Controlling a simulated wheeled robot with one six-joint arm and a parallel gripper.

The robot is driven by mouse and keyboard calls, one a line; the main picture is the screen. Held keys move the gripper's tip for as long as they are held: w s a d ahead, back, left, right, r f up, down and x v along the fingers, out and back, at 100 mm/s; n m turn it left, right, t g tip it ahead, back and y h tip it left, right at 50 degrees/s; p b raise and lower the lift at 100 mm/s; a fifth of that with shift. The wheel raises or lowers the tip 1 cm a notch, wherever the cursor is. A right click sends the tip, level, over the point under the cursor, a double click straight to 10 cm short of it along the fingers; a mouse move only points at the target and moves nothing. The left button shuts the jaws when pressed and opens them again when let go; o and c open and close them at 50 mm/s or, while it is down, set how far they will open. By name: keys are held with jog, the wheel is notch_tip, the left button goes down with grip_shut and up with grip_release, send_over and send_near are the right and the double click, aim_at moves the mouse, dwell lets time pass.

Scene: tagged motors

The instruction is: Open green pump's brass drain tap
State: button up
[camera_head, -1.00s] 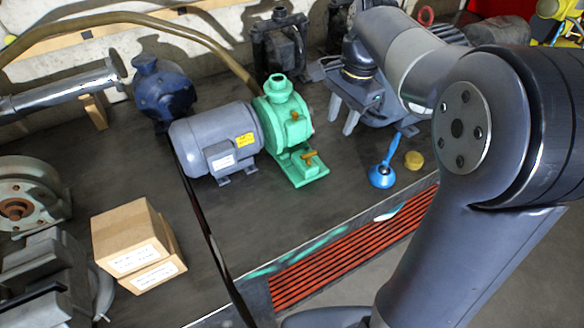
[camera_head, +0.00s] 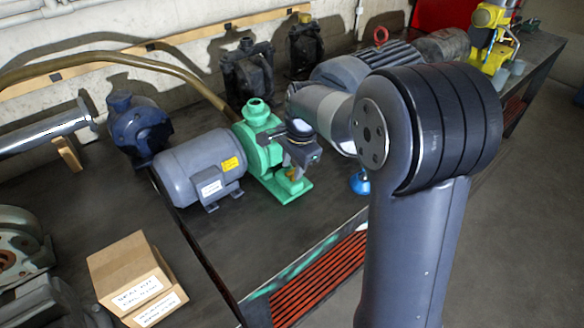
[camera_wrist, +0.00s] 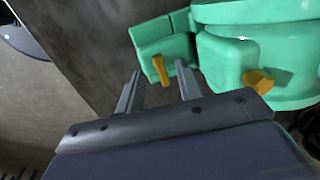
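The green pump (camera_head: 257,118) is joined to a grey motor and stands on the dark bench; its green foot also shows in the wrist view (camera_wrist: 160,35). A small brass lever (camera_wrist: 161,71), the drain tap, sticks out by the foot. A second brass fitting (camera_wrist: 258,81) sits on the pump body to its right. My gripper (camera_wrist: 159,68) is open, with the tap lever between its fingertips in the picture and a visible gap on each side. I cannot tell how deep the lever reaches between the fingers. In the head view my gripper (camera_head: 299,166) partly covers the pump's front.
The grey motor (camera_head: 200,168) adjoins the pump on the left. A blue pump (camera_head: 138,128) and a brown hose (camera_head: 130,60) lie behind. Cardboard boxes (camera_head: 130,275) stand front left. A blue object (camera_head: 360,182) is right of the pump, partly hidden by my arm.

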jog(key=shift+w+a+f, duration=0.1)
jog(key=shift+f, duration=0.8)
jog(key=shift+c, duration=0.2)
grip_shut()
